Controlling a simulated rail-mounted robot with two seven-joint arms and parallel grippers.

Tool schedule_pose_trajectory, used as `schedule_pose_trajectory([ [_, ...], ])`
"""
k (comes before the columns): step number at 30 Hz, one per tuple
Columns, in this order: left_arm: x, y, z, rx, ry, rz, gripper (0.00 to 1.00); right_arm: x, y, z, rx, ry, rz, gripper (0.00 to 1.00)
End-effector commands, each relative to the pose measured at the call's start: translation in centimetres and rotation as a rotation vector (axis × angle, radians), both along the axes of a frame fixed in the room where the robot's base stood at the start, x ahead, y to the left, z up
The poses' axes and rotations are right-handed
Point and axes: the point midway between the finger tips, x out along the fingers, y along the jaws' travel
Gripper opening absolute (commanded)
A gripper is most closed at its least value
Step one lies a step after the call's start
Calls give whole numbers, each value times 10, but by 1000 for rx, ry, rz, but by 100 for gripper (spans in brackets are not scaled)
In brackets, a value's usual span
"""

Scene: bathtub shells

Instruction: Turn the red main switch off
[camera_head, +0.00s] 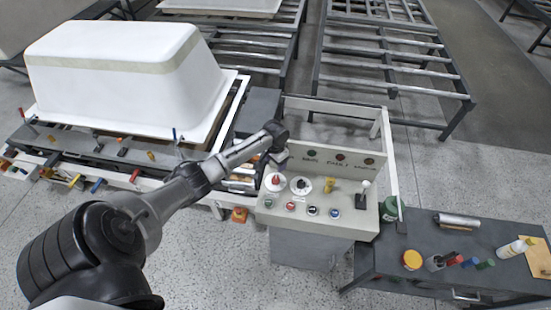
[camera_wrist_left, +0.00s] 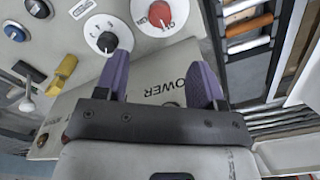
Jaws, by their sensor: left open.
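The red main switch (camera_head: 276,180) is a red knob on a white round dial at the left of the beige control panel (camera_head: 345,228). In the left wrist view the red knob (camera_wrist_left: 160,14) sits at the top edge, on a dial with printed lettering. My left gripper (camera_head: 279,160) is over the panel's left end, close to the red switch. In the left wrist view the purple fingers of the gripper (camera_wrist_left: 162,76) are apart with nothing between them. The red knob lies beyond the fingertips, apart from them. My right gripper is out of view.
A black knob (camera_head: 301,185), a yellow switch (camera_head: 328,184) and a lever (camera_head: 363,190) stand beside the red switch. Several push buttons line the panel front. A white tub shell (camera_head: 120,75) is at the left; a dark workbench (camera_head: 400,258) is at the right.

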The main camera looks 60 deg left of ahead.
Motion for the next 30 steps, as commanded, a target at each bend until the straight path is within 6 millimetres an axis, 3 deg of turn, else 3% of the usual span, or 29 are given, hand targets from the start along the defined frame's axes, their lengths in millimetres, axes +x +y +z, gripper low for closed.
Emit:
schedule_pose_trajectory([
  [9,0,0,18,0,-1,0,63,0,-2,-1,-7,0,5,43],
  [30,0,1,18,5,2,-9,63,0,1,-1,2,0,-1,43],
])
